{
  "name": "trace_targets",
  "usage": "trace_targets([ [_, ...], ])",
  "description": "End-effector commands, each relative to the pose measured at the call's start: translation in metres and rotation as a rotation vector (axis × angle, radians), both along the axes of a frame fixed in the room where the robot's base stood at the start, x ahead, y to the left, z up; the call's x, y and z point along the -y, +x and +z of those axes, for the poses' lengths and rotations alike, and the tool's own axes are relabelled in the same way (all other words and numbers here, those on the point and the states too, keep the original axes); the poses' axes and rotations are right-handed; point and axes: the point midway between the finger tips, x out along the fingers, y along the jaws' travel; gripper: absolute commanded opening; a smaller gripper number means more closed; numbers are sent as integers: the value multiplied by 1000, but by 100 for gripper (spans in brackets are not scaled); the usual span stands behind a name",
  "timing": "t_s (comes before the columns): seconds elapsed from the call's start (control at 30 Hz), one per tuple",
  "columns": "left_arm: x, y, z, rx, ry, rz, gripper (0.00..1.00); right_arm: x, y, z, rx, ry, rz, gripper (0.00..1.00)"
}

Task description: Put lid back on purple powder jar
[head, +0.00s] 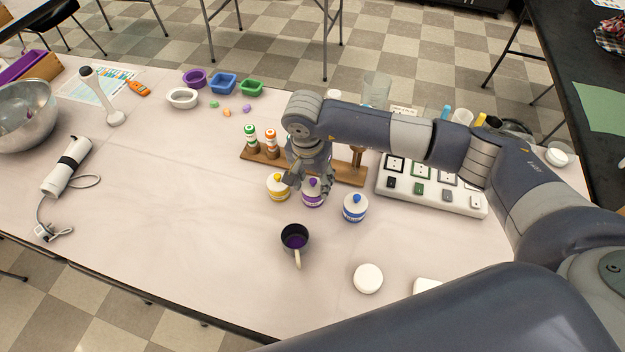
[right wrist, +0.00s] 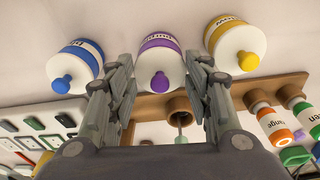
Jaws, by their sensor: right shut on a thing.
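The purple powder jar (head: 313,199) is a white jar with a purple label, standing between the yellow jar and the blue jar. In the right wrist view its white lid with a purple knob (right wrist: 160,80) sits on or right at the jar's mouth; I cannot tell whether it is fully seated. My right gripper (head: 309,179) is over this jar from above, its two fingers on either side of the lid, shut on it. The fingers partly hide the lid in the head view. My left gripper is not in view.
The yellow jar (head: 278,187) and blue jar (head: 355,207) stand close on both sides. A dark cup (head: 295,237) with purple contents is in front. A wooden rack (head: 350,177) with small bottles is behind. A white disc (head: 368,279) lies nearer.

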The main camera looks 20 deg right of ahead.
Motion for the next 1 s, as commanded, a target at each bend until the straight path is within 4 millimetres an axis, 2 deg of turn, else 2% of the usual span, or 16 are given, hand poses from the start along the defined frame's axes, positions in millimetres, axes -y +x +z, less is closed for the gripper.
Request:
trace_targets([
  [0.23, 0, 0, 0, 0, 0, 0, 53, 0, 0, 0, 0, 0, 0, 33],
  [0.27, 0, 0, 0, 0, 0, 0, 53, 0, 0, 0, 0, 0, 0, 53],
  [0.33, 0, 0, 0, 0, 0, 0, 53, 0, 0, 0, 0, 0, 0, 69],
  [0.6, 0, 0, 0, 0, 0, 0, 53, 0, 0, 0, 0, 0, 0, 70],
  [0.73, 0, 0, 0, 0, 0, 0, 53, 0, 0, 0, 0, 0, 0, 89],
  [1.0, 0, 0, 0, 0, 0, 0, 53, 0, 0, 0, 0, 0, 0, 90],
])
